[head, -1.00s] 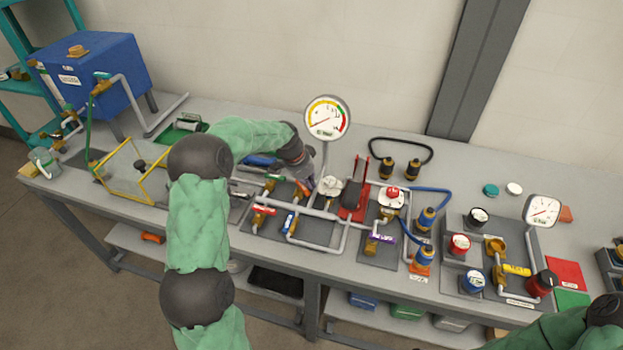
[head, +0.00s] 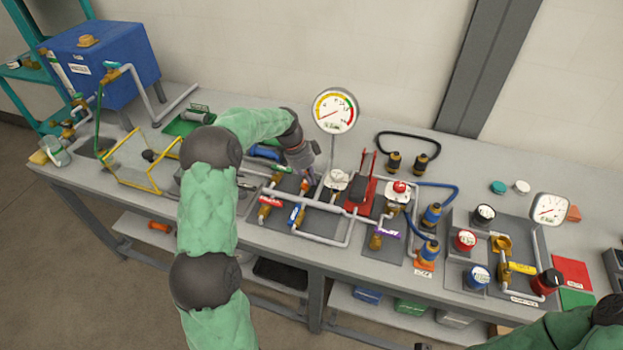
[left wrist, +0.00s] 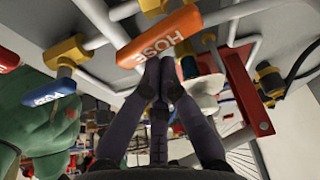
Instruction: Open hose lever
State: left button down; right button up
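The hose lever is an orange handle marked HOSE (left wrist: 160,38). It fills the upper middle of the left wrist view and lies slantwise, joined to a yellow valve body (left wrist: 160,6). In the head view my left gripper (head: 308,178) reaches down over the middle pipe panel and largely hides the lever.
A blue lever (left wrist: 50,92) sits left of the hose lever. A red lever (head: 270,202) is on the same panel. A gauge (head: 335,110) and a red-handled part (head: 360,192) stand close to the right. Pipes (head: 322,238) run around the panel.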

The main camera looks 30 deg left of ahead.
pick_arm(q)
jog(key=shift+w+a, duration=0.5)
jog(key=shift+a, duration=0.05)
jog(key=d, duration=0.2)
jog(key=w+d, duration=0.1)
jog(key=d, duration=0.1)
jog(key=shift+d, duration=0.2)
jog(key=w+p+v, duration=0.1)
jog(key=p+v, duration=0.1)
jog(key=v, duration=0.8)
jog(key=shift+s+a, duration=0.3)
jog(key=shift+s, duration=0.05)
